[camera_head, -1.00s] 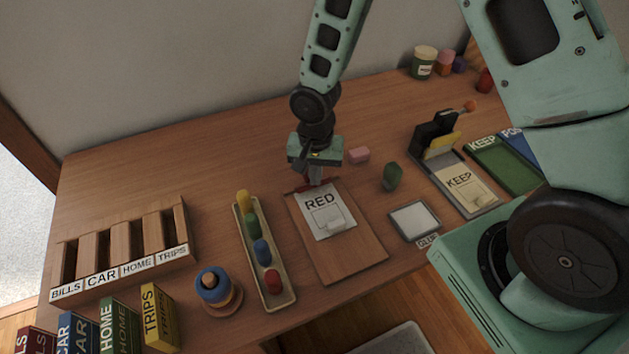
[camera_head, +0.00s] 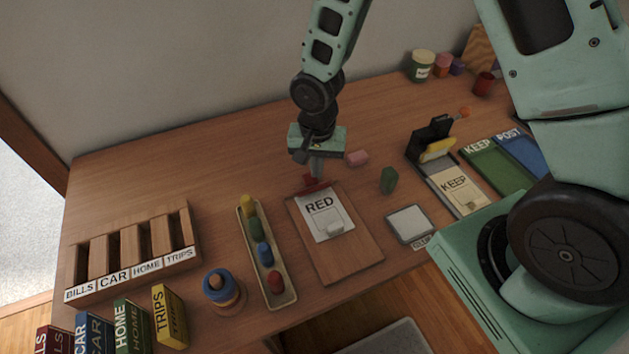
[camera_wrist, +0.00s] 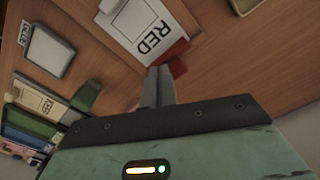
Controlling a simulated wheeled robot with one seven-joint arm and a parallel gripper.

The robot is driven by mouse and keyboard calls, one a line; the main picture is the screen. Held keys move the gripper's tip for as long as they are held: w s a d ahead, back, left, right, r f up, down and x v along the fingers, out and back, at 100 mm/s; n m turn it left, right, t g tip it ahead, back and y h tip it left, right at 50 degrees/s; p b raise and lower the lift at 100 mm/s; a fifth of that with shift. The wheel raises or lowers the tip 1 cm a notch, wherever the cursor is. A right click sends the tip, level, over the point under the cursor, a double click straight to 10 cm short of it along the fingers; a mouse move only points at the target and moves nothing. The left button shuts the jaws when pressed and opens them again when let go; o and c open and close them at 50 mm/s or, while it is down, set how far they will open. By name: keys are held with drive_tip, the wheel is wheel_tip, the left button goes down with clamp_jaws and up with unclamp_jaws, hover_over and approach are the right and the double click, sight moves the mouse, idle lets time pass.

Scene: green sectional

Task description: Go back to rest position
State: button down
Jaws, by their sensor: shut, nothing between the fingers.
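My gripper (camera_head: 316,172) is above the wooden desk, at the back edge of a clipboard (camera_head: 358,253) that holds a paper marked RED (camera_head: 321,220). In the wrist view my gripper (camera_wrist: 158,72) has its fingers together with nothing between them. The red clip (camera_head: 316,187) at the clipboard's back edge lies just below the fingertips. I cannot tell whether the fingertips touch it. The RED paper (camera_wrist: 135,22) also shows in the wrist view.
A tray of several coloured pegs (camera_head: 288,297) stands left of the clipboard. A labelled wooden sorter (camera_head: 187,222) is at the far left. A pink block (camera_head: 357,158), a green block (camera_head: 389,180) and a GLUE pad (camera_head: 410,222) are to the right. The back left desk is clear.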

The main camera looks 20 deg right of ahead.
drive_tip(key=shift+r, duration=0.6)
drive_tip(key=s+a+r+n, duration=0.3)
drive_tip(key=s+r+n, duration=0.4)
drive_tip(key=s+r, duration=0.2)
drive_tip(key=s+a+r+n, duration=0.3)
drive_tip(key=s+r+n, duration=0.3)
drive_tip(key=s+r, duration=0.4)
drive_tip(key=shift+s+a+r+n+y, duration=0.15)
drive_tip(key=shift+s+r+n+y, duration=0.2)
drive_tip(key=shift+s, duration=0.4)
